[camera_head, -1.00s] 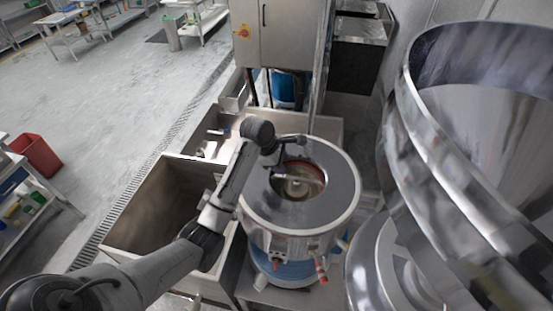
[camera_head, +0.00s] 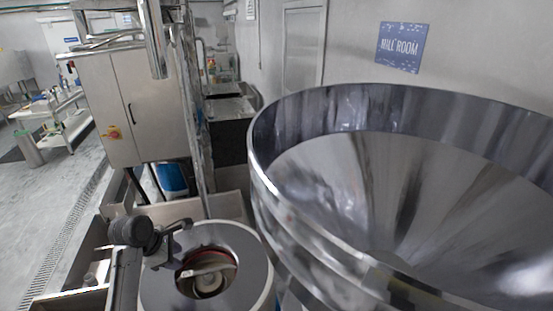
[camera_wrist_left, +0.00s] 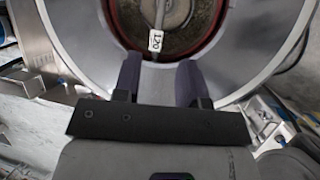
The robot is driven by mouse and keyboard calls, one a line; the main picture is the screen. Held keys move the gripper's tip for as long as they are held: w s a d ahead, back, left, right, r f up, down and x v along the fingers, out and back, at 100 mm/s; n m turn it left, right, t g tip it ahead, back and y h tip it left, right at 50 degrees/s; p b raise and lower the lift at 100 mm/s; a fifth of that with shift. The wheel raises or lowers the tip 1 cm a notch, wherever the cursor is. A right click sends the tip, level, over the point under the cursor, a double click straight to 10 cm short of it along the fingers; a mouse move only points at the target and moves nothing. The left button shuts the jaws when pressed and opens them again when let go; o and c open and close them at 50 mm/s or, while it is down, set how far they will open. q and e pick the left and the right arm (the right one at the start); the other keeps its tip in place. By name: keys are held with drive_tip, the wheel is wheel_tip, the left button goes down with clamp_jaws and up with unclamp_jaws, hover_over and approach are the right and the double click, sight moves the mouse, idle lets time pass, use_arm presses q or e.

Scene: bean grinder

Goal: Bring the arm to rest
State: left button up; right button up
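My left arm comes in at the lower left of the head view. I cannot tell the gap between fingertips and the top. My right gripper is not in view.
A large shiny metal hopper (camera_head: 330,200) fills the right side, close to the grinder. A steel cabinet (camera_head: 110,100) stands behind on the left, with a blue drum (camera_head: 172,178) near its foot. A metal bin (camera_head: 75,300) is at the lower left. Open floor lies farther left.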

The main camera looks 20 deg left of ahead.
use_arm(q)
wheel_tip(320, 180, up, 10)
drive_tip(key=w+m+t+y, duration=0.2)
drive_tip(key=m+t+y, duration=0.25)
drive_tip(key=m, duration=1.35)
drive_tip(key=s+d+m+t, duration=0.2)
drive_tip(key=s+d+m, duration=0.25)
drive_tip(key=d, duration=0.25)
drive_tip(key=s+d+f+m+g+h, duration=0.15)
drive_tip(key=s+d+f+m, duration=0.25)
drive_tip(key=s+d+f, duration=0.8)
drive_tip(key=s+d+f+g, duration=0.1)
drive_tip(key=s+f+g, duration=0.2)
drive_tip(key=s+f, duration=0.4)
drive_tip(key=s+d+f+g, duration=0.1)
drive_tip(key=s+f+g, duration=0.1)
drive_tip(key=s+f, duration=0.5)
drive_tip(key=s, duration=0.5)
drive_tip(key=shift+s+g+h, duration=0.15)
drive_tip(key=shift+g+h, duration=0.25)
